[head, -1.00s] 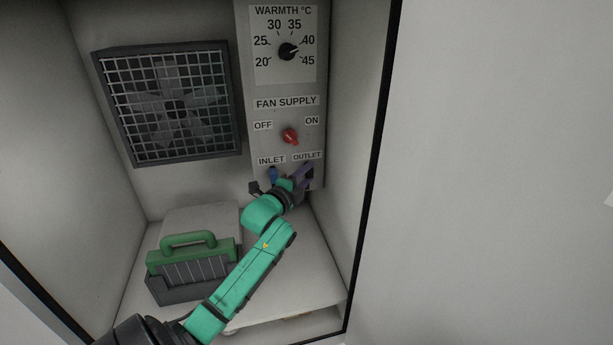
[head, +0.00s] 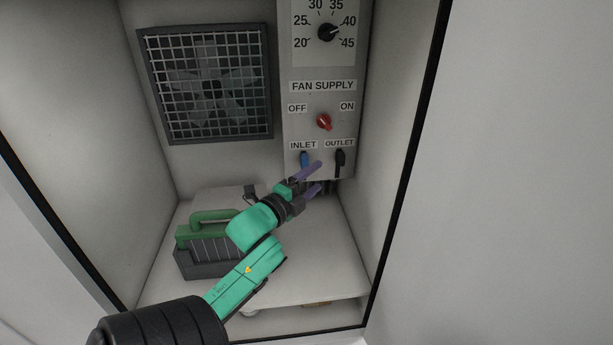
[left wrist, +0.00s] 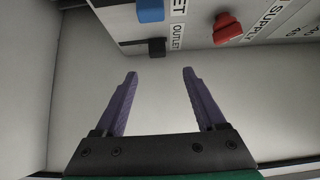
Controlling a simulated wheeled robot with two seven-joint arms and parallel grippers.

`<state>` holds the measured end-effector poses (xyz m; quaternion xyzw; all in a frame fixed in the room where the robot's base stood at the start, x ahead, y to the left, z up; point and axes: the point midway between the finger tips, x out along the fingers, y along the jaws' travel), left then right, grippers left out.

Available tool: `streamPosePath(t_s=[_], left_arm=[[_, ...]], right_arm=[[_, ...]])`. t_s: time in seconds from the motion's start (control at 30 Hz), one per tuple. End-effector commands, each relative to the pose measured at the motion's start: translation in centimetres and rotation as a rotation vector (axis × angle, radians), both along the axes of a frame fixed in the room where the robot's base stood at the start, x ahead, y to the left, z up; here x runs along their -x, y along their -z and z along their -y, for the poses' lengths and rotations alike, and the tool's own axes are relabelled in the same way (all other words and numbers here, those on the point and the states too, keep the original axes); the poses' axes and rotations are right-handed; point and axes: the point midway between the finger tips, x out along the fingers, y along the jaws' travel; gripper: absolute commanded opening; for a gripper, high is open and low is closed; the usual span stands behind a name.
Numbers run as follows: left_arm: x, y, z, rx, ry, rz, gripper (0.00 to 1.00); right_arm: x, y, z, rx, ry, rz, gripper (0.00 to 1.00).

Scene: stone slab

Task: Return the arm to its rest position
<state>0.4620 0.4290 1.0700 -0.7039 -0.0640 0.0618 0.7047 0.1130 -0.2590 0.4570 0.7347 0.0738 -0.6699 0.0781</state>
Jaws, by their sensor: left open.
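My left gripper (head: 316,180) is open and empty in the head view, in front of the lower part of the control panel (head: 324,72). Its arm is green and reaches in from the lower left. In the left wrist view its two purple fingers (left wrist: 160,82) stand apart with nothing between them. The black outlet handle (head: 340,160) is just beyond the fingers and apart from them; it also shows in the left wrist view (left wrist: 156,48). The blue inlet handle (head: 304,159) is just above the gripper. My right gripper is in neither view.
A red fan supply knob (head: 323,121) and a black warmth dial (head: 327,32) are higher on the panel. A caged fan (head: 208,84) is on the back wall. A green-handled filter box (head: 208,262) stands left of my arm. The cabinet's dark-edged side walls flank the arm.

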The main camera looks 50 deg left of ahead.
Motion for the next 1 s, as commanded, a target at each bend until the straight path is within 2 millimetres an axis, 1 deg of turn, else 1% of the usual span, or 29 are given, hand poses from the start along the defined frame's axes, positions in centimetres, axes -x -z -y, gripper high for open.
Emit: streamPosePath(t_s=[0.03,0.1,0.2,0.73,0.8,0.87,0.97,1.0], left_arm=[[1.0,0.4,0.2,0.000,0.001,-0.003,0.72],[2.1,0.3,0.4,0.001,0.000,-0.002,0.72],[2.8,0.0,0.5,0.000,0.000,0.000,0.72],[3.0,-0.1,0.5,0.000,0.000,0.001,0.72],[2.9,0.2,0.6,0.012,-0.002,-0.006,0.72],[2.9,1.5,0.9,0.069,-0.013,-0.039,0.72],[3.2,6.6,2.5,0.300,-0.068,-0.177,0.72],[3.6,9.2,3.6,0.422,-0.105,-0.249,0.72]], right_arm=[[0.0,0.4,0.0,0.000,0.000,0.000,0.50],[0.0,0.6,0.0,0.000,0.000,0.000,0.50],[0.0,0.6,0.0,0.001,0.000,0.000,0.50],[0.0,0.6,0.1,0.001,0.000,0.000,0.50],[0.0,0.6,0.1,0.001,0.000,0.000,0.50],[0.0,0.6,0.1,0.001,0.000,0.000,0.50],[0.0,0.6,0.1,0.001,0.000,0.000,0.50],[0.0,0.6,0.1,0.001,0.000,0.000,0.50]])
